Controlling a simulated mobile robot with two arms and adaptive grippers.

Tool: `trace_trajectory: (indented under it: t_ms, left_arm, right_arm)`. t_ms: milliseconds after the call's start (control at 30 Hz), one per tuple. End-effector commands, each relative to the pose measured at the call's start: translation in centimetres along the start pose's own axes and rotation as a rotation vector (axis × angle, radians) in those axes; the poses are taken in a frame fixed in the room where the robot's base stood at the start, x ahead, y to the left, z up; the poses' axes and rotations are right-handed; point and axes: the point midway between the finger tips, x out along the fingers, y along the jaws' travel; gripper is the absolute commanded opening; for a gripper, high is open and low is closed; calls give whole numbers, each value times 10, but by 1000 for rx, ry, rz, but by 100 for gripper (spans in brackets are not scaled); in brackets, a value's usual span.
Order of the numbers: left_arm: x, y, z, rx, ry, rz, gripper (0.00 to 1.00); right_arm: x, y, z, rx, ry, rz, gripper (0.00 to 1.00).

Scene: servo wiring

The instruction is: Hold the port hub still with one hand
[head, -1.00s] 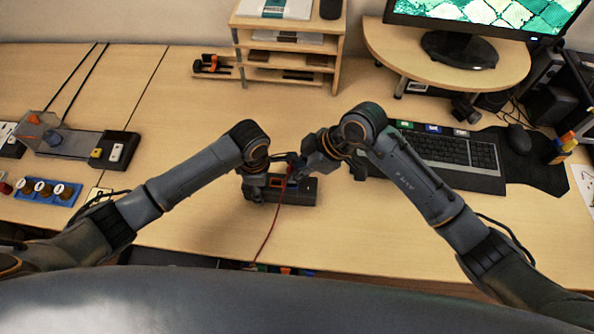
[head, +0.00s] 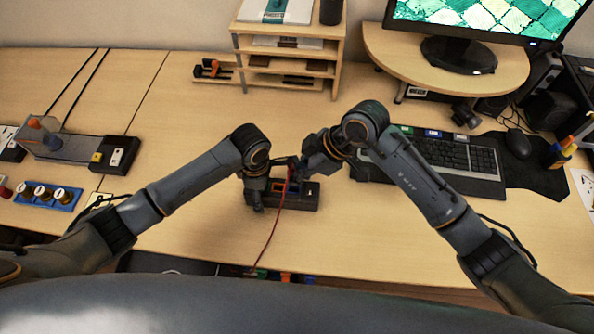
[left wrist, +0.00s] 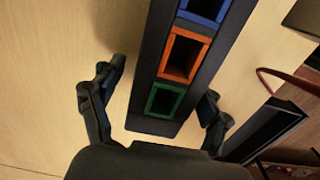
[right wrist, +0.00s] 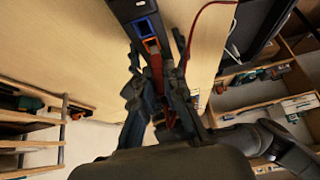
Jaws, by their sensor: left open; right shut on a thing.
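The port hub (head: 306,201) is a long dark block lying on the desk in the middle of the head view. In the left wrist view the hub (left wrist: 155,127) shows blue, orange and green framed ports. My left gripper (head: 259,198) is open at the hub's left end; its fingers (left wrist: 158,92) stand on either side of the green-port end, with a visible gap at the left finger. My right gripper (head: 296,172) is shut on the red cable plug (right wrist: 157,75), close to the orange port. Fingers partly hide the plug's tip, so I cannot tell whether it is inserted.
The red cable (head: 270,238) runs over the desk's front edge. A keyboard (head: 452,165) and mouse (head: 517,143) lie to the right. A wooden shelf (head: 338,75) stands behind, and a blue tray with round knobs (head: 48,195) lies at left. Bare desk lies between tray and hub.

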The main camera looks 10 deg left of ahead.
Motion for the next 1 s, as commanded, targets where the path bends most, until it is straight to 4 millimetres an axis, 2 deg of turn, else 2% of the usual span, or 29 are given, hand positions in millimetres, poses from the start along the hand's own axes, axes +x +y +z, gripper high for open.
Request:
trace_trajectory:
  t_ms: [33,167,267,500,700,1000]
  left_arm:
    - [9,-11,-2,11,14,-26,77]
    - [5,-10,-2,10,13,-25,77]
    - [-5,-10,0,12,10,-23,77]
    - [-45,-7,4,18,-4,-14,77]
    - [-71,-3,4,12,-5,-6,77]
    - [-80,-1,1,4,-1,-2,77]
  right_arm:
    - [-9,7,-14,-14,34,28,0]
    - [-9,7,-14,-14,34,28,0]
    - [-9,8,-13,-13,34,28,0]
    - [-8,10,-9,-7,25,32,0]
    - [-6,8,-8,-6,21,26,0]
    - [-5,6,-6,-5,18,20,0]
